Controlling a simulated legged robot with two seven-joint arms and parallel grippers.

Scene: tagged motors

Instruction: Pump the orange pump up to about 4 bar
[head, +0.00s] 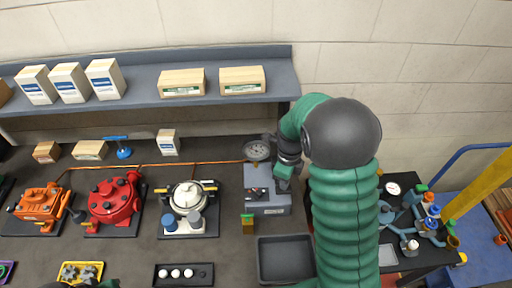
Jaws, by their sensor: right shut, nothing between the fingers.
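An orange machine (40,202) with a dark knob and a pale label sits on a dark plate at the far left of the bench; it is the only mainly orange unit I see. I cannot make out a pump handle on it. A round dial (257,150) stands at the back of the bench, too small to read. My right gripper (285,178) points down over a grey box (267,202), right of the dial and far right of the orange machine. It is shut and empty; whether it touches the box is unclear. My left gripper is not in view.
A red round machine (115,201) and a white-topped unit (188,200) stand between. A thin copper-coloured line (215,162) runs along the back. A dark tray (285,260) lies in front. A shelf (225,97) with boxes overhangs. Another bench with blue valves (428,224) is right.

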